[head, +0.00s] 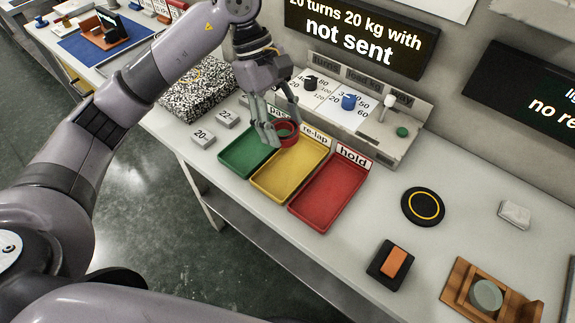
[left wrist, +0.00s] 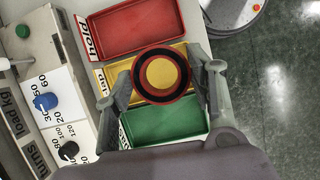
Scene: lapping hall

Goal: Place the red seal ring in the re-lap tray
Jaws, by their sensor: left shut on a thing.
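The red seal ring (head: 286,131) is held between the fingers of my left gripper (head: 274,135), which is shut on it. In the head view the ring is above the far end of the yellow re-lap tray (head: 281,184), near its border with the green pass tray (head: 229,160). In the left wrist view the ring (left wrist: 161,75) lies flat between the two fingers, with a dark band and yellow showing through its middle. The re-lap tray (left wrist: 112,75) is partly hidden behind it there. The trays look empty. My right gripper is not in view.
The red hold tray (head: 323,199) is right of the yellow one. A control panel (head: 366,139) with knobs and a lever stands behind the trays. Small numbered blocks (head: 203,136) lie left of the green tray. A black disc (head: 423,206) lies at right.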

